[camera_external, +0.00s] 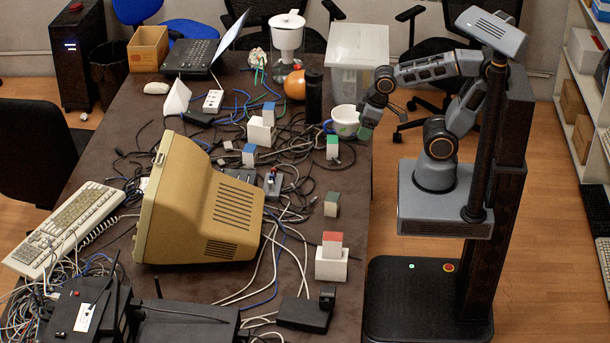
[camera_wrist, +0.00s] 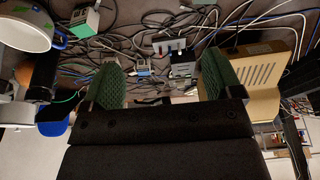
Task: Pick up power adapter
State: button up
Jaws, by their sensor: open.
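A black box with a cable (camera_external: 305,315), at the table's near right, looks like a power adapter. A smaller black block (camera_external: 198,118) lies at the upper left among cables; I cannot tell for sure which is the power adapter. My gripper (camera_external: 368,122) is above the table's right edge, beside the white mug (camera_external: 345,121), far from the black box. In the wrist view, my gripper (camera_wrist: 163,80) shows two green pads spread apart with nothing held between them. Cables and small grey devices (camera_wrist: 183,68) show beyond the pads.
Tangled cables cover the middle of the table (camera_external: 130,110). A beige monitor (camera_external: 200,205) stands at left centre. Small coloured-top blocks, such as a red-topped one (camera_external: 332,243), stand along the right. A black cylinder (camera_external: 313,95) and orange ball (camera_external: 295,85) are near the mug.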

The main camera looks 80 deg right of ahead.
jog(key=shift+o, duration=0.4)
jog(key=shift+a, duration=0.1)
jog(key=a+f+n+g+h+b, duration=0.1)
jog(key=a+f+n+b, duration=0.1)
jog(key=a+f+n, duration=0.5)
jog(key=a+f+n+g+b, duration=0.1)
jog(key=a+f+n+b, duration=0.2)
jog(key=a, duration=0.9)
jog(key=s+a+f+n+t+b, duration=0.1)
jog(key=s+a+f+n+t, duration=0.1)
jog(key=a+f+n, duration=0.5)
jog(key=s+a+n+t+b, duration=0.1)
jog(key=s+a+n+t, duration=0.15)
jog(key=a+n, duration=0.6)
jog(key=s+a+f+n+t+b, duration=0.1)
jog(key=s+a+f+n+t, duration=0.2)
jog(key=a, duration=0.8)
jog(key=n+t+y, duration=0.1)
jog(key=n+t, duration=0.2)
jog(key=n, duration=0.4)
send_near(327, 297)
jog(key=shift+n, duration=0.25)
jog(key=x, duration=0.3)
jog(key=d+f+x, duration=0.1)
jog(key=x, duration=0.3)
jog(key=s+x, duration=0.1)
jog(key=x, duration=0.3)
jog(key=shift+d+f, duration=0.25)
